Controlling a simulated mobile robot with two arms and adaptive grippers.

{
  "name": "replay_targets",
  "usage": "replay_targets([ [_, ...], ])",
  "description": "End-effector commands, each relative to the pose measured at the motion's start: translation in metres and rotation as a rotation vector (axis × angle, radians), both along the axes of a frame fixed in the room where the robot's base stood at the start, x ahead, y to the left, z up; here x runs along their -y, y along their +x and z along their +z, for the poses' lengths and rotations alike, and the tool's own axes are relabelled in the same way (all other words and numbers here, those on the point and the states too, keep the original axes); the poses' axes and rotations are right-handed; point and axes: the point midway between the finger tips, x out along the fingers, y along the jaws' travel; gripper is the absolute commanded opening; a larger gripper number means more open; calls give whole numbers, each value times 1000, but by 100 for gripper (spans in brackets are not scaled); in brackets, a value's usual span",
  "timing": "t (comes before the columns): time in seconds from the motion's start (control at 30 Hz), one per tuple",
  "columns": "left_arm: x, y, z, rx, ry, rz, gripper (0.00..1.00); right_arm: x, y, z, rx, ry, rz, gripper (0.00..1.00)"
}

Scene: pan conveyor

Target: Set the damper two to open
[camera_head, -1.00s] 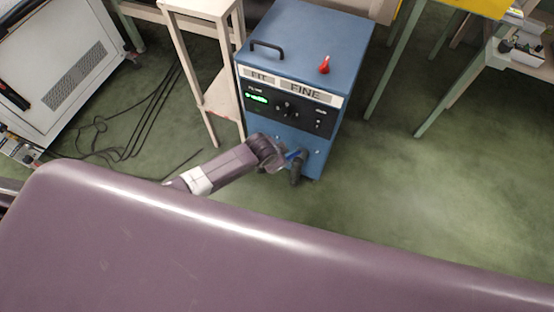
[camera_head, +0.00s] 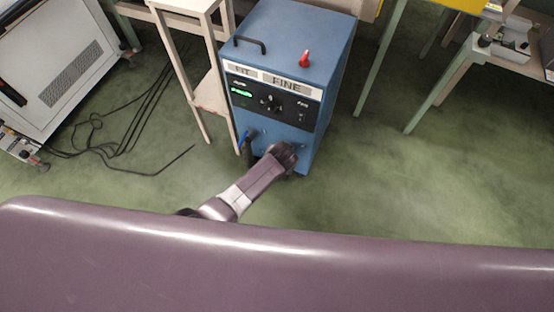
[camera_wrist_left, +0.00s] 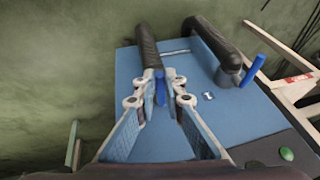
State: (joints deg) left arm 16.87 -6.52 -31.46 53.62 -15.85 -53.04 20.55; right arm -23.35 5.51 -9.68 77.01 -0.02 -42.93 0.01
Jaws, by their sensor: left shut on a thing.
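A blue floor cabinet (camera_head: 284,45) has two dark hoses low on its front, each with a blue damper lever. The left lever (camera_head: 242,138) shows clear of my arm; in the left wrist view this lever (camera_wrist_left: 252,71) stands at an angle by the curved hose (camera_wrist_left: 215,45). My left gripper (camera_head: 285,153) is at the right hose in the head view and hides that lever. In the left wrist view my gripper (camera_wrist_left: 159,90) is shut on the other blue lever (camera_wrist_left: 160,90), which lies roughly in line with its hose (camera_wrist_left: 148,48). I cannot read damper numbers. My right gripper is out of view.
The cabinet has a black handle (camera_head: 250,43), a red knob (camera_head: 305,59) and a FINE label. A beige stand (camera_head: 207,98) is close on its left, with black cables (camera_head: 125,130) on the floor beyond. The green floor right of the cabinet is clear.

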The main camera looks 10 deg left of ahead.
Motion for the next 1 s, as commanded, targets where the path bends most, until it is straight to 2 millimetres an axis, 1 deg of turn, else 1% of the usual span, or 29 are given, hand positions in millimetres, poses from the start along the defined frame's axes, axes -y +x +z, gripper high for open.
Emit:
replay_targets([
  [0.47,1,0,0,-2,0,13,0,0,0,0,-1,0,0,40],
  [0.5,1,0,0,-2,-1,13,14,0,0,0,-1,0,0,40],
  [0.53,1,0,0,-2,-1,13,17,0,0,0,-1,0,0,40],
  [0.73,1,0,0,-1,-1,12,17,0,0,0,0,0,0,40],
  [0.83,1,0,0,0,-1,11,17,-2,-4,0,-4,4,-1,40],
  [1.0,2,-3,7,1,-2,11,17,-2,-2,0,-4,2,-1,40],
])
